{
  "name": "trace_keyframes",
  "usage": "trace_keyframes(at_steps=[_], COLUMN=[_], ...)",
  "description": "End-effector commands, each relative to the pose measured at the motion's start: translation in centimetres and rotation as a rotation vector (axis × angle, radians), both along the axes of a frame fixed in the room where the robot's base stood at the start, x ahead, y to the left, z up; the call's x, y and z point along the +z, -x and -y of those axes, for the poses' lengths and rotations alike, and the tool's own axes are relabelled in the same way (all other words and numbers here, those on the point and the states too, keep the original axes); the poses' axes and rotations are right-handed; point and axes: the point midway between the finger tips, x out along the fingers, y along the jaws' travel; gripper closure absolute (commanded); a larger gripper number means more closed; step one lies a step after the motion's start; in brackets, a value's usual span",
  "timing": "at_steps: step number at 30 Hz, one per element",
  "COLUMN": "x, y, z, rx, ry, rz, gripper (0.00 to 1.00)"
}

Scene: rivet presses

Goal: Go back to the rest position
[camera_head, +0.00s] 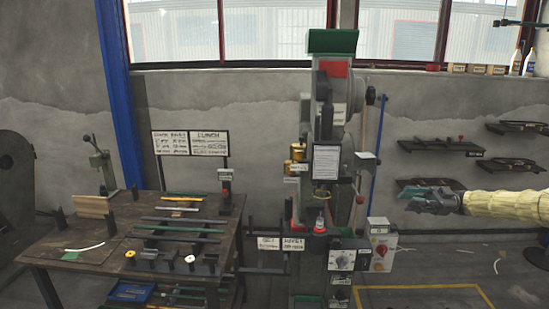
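My gripper (408,198) is at the right of the head view, at the end of my yellow-sleeved arm that reaches in from the right edge. It is dark grey with greenish fingers and points left, toward the rivet press (326,150). It appears in front of the grey wall and floor, clear of the press and the bench in the picture. I see nothing held in it, but the fingers are too small to tell whether they are open or shut.
A wooden workbench (105,262) with several tools and metal bars stands at the left. A white box with a red button (381,250) stands right of the press. Wall shelves (440,146) hang behind my arm. Yellow floor lines (425,287) mark open floor at the lower right.

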Motion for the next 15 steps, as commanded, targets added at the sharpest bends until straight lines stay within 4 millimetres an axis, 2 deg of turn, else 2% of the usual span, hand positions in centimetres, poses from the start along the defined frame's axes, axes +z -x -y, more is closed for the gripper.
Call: trace_keyframes(at_steps=[1,5,8,11,15], x=[-0.6,-2.2,-4.2,-6.8,-11.4], y=[-0.3,-1.5,-2.4,-3.0,-3.4], z=[-1.7,-6.4,-10.8,-15.2,-20.5], rx=[-0.005,-0.056,-0.123,-0.205,-0.336], ry=[-0.025,-0.110,-0.180,-0.231,-0.263], rz=[-0.017,-0.073,-0.145,-0.237,-0.385], gripper=[0.70,0.70,0.70,0.70,0.70])
